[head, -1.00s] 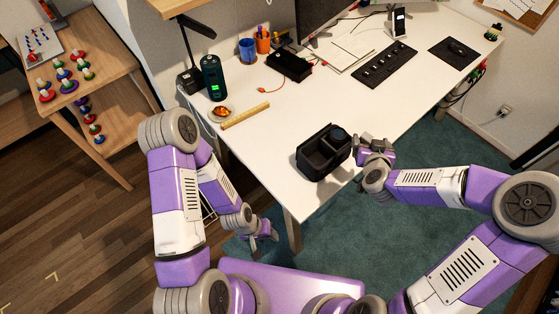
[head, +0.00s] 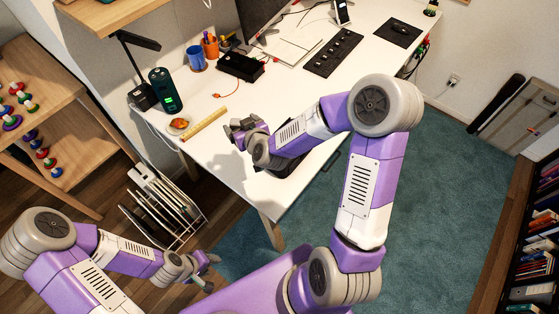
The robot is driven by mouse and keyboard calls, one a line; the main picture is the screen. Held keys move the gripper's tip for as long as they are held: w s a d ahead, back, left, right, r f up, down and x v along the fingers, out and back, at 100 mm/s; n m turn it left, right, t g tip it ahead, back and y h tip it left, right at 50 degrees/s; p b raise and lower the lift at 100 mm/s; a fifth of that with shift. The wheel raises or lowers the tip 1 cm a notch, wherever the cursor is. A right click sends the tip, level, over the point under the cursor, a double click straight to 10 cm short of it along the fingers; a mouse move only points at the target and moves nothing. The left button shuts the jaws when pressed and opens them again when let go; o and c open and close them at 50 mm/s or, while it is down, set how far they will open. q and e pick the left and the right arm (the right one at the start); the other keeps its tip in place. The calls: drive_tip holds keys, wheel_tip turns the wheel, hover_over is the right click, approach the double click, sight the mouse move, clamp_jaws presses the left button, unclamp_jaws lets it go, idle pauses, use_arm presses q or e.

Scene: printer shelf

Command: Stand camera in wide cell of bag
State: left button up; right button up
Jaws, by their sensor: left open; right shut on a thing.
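My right gripper (head: 243,127) is above the white desk, near the yellow ruler. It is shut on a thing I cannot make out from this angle. The black bag (head: 297,166) sits on the desk near its front edge, mostly hidden under my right forearm; its cells do not show. I cannot pick out the camera for certain. My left gripper (head: 207,270) is open and empty, low in front of the desk and apart from it.
On the white desk (head: 222,150) are a ruler (head: 204,126), a pastry (head: 179,124), a dark green speaker (head: 165,90), a blue cup (head: 196,58) and a black box (head: 241,67). A wire rack (head: 165,205) stands below its left side. The desk between ruler and black box is mostly clear.

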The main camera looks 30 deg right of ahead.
drive_tip(key=shift+r, duration=0.15)
drive_tip(key=shift+w+d+r, duration=0.2)
drive_tip(key=shift+d, duration=0.05)
drive_tip(key=shift+w+d+r+n+y+b, duration=0.15)
drive_tip(key=shift+d+r+y+b, duration=0.1)
drive_tip(key=shift+r, duration=0.15)
drive_tip(key=shift+w+d+r+n+y+b, duration=0.1)
drive_tip(key=shift+w+r+n+y+b, duration=0.1)
drive_tip(key=shift+r, duration=0.15)
drive_tip(key=s+d+r+n+y+b, duration=0.15)
drive_tip(key=s+d+b, duration=0.3)
drive_tip(key=d, duration=0.75)
wheel_tip(320, 180, down, 17)
drive_tip(key=b, duration=1.1)
drive_tip(key=shift+s+a+f, duration=0.15)
drive_tip(key=shift+s+a, duration=0.15)
drive_tip(key=shift+s, duration=0.05)
